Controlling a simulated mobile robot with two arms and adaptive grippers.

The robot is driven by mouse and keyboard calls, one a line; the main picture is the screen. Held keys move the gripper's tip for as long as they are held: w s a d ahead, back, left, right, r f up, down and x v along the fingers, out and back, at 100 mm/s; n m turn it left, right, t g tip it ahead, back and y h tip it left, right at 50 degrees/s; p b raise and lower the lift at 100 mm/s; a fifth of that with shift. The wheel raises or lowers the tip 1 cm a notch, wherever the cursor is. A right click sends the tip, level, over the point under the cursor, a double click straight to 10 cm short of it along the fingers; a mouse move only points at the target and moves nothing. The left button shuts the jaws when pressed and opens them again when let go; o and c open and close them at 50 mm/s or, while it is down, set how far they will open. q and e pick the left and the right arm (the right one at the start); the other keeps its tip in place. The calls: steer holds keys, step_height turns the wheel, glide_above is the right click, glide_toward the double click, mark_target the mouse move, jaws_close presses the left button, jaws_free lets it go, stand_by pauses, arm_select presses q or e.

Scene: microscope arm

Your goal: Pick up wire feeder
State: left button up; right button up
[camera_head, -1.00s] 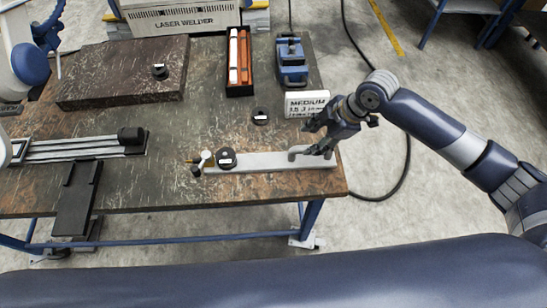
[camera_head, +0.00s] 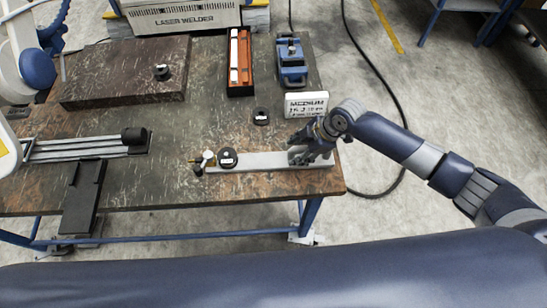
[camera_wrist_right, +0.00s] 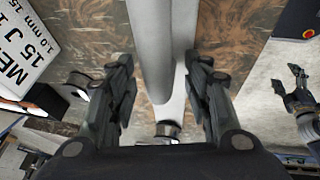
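The wire feeder seems to be the long light-grey bar (camera_head: 262,161) lying near the table's front edge. It has a raised handle at its right end, a dark round part and a small brass tip at its left. My right gripper (camera_head: 308,158) is over the handle and hides most of it. In the right wrist view the grey bar (camera_wrist_right: 154,45) runs between the two open fingers of my right gripper (camera_wrist_right: 162,90), with gaps on both sides. A dark gripper, likely my left (camera_wrist_right: 296,88), shows at the right edge of that view, away from the bar.
A white sign (camera_head: 306,104) stands just behind my right gripper. A black puck (camera_head: 261,116), a blue vise (camera_head: 291,62), an orange-lined box (camera_head: 240,88) and a dark stone slab (camera_head: 120,72) lie farther back. A railed fixture (camera_head: 85,147) is at the left.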

jaws_close()
steer(key=shift+r, duration=0.1)
steer(key=shift+w+r, duration=0.1)
steer(key=shift+r, duration=0.05)
